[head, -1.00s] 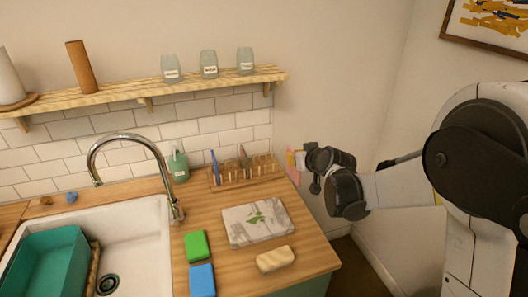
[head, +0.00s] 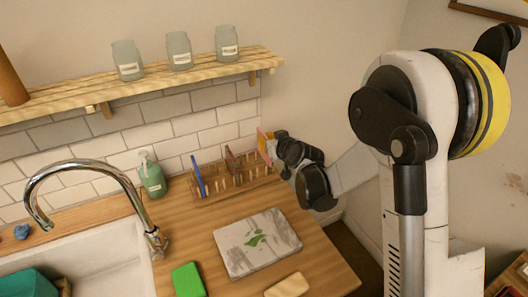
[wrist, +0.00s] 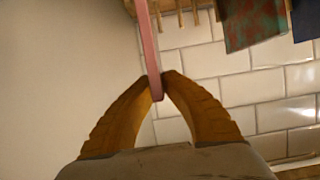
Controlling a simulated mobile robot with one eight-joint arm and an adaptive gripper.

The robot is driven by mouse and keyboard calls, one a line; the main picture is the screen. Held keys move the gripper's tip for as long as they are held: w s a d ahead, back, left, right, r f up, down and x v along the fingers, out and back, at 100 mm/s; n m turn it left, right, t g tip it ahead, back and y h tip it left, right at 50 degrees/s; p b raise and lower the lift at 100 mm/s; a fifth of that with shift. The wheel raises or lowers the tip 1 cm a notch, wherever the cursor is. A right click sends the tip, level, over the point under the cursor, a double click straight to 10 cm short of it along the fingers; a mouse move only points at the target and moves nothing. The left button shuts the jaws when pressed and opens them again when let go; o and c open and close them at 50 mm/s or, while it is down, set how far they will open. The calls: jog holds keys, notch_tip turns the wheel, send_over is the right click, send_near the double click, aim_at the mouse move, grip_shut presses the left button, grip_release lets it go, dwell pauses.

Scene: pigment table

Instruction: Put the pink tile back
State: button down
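My gripper (wrist: 161,84) is shut on the thin pink tile (wrist: 150,50), with its two yellow fingers closed on the tile's end in the wrist view. In the head view my gripper (head: 270,148) is at the right end of the wooden peg rack (head: 240,182), close to the wall. The tile is mostly hard to make out there. The rack holds a blue tile (head: 197,176) at its left and a reddish-green tile (head: 233,164) near its middle. In the wrist view the rack's pegs (wrist: 180,12) show at the top, and the pink tile reaches up beside them.
A green soap bottle (head: 152,177) stands left of the rack. A marbled board with a leaf mark (head: 235,255), a green sponge (head: 188,280) and a beige block (head: 288,286) lie in front. The sink (head: 100,262) and tap (head: 80,170) are at left. A shelf (head: 140,92) with jars hangs above.

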aim_at(269, 161)
jog(key=shift+f+b, duration=0.6)
jog(key=shift+f, duration=1.35)
jog(key=shift+f, duration=0.2)
jog(key=c, duration=1.6)
grip_release()
jog(key=shift+r, duration=0.1)
jog(key=shift+r, duration=0.1)
